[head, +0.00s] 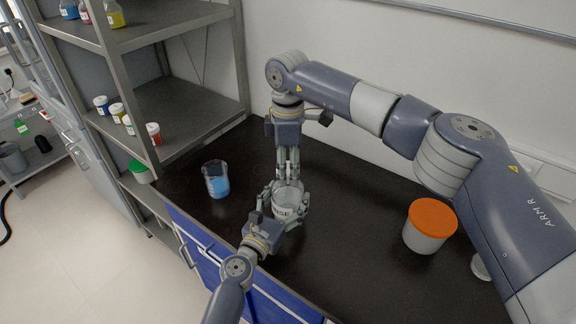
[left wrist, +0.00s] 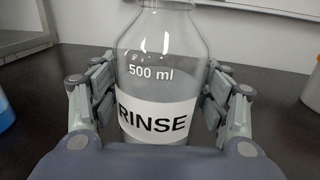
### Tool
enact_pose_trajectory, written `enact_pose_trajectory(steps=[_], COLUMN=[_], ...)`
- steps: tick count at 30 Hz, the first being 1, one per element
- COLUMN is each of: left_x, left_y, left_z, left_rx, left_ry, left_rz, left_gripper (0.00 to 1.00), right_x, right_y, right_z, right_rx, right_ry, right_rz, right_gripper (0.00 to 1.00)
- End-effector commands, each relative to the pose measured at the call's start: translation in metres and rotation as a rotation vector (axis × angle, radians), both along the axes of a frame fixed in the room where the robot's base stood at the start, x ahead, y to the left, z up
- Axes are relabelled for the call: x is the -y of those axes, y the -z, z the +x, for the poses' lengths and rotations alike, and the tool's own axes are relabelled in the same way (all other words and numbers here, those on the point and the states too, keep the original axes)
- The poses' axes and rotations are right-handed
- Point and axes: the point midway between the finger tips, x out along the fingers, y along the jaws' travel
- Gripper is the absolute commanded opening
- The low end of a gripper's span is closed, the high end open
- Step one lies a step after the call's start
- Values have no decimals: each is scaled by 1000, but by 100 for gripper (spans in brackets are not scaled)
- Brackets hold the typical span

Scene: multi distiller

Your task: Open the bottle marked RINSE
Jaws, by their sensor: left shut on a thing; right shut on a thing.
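The clear glass bottle marked RINSE (head: 288,198) stands upright on the black worktop. In the left wrist view the bottle (left wrist: 158,85) shows its white label and a 500 ml mark. My left gripper (left wrist: 160,100) is shut around the bottle's body, one finger on each side; it also shows in the head view (head: 284,208). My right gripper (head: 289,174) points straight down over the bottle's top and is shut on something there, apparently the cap. The cap itself is hidden by the fingers, and the bottle's mouth is cut off in the left wrist view.
A beaker of blue liquid (head: 216,184) stands left of the bottle. A white tub with an orange lid (head: 430,226) stands to the right, near my right arm. A metal shelf (head: 180,115) with small jars is at the left. Worktop behind the beaker is bare.

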Motion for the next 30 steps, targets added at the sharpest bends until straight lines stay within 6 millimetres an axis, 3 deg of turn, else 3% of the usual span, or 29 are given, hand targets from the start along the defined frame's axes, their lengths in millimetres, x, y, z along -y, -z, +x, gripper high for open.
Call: enact_pose_trajectory(steps=[30], left_x=[0], left_y=[0], left_z=[0], left_rx=[-1], left_ry=[1], left_rz=[0], left_gripper=[3], right_x=[0], right_y=[-1], right_z=[1], right_rx=[2], right_ry=[-1873], right_rz=[-1], right_gripper=[12])
